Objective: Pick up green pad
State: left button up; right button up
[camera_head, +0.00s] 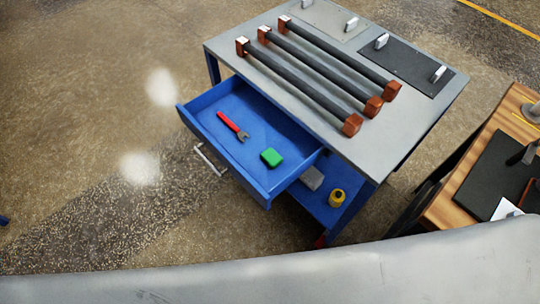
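The green pad (271,157) is a small rounded block. It lies on the floor of the open blue drawer (262,190), near the drawer's right end. A tool with a red handle (233,125) lies in the same drawer, to the left of the pad and apart from it. Neither of my grippers is in the head view, so nothing shows whether they are open or shut.
The drawer sticks out from a grey-topped workbench (340,140) bearing three dark bars with orange-brown ends (310,72) and plates with handles. A yellow container (337,197) and a grey block (312,178) sit on the lower shelf. A wooden table (448,210) stands at right. Floor at left is clear.

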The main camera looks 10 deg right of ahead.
aim_at(269, 156)
jog(key=z, duration=0.35)
jog(key=k+j+z, duration=0.15)
jog(key=z, duration=0.3)
jog(key=k+j+z, duration=0.15)
jog(key=j+z, duration=0.25)
jog(key=k+j+z, duration=0.1)
jog(key=z, duration=0.35)
jog(key=k, duration=0.2)
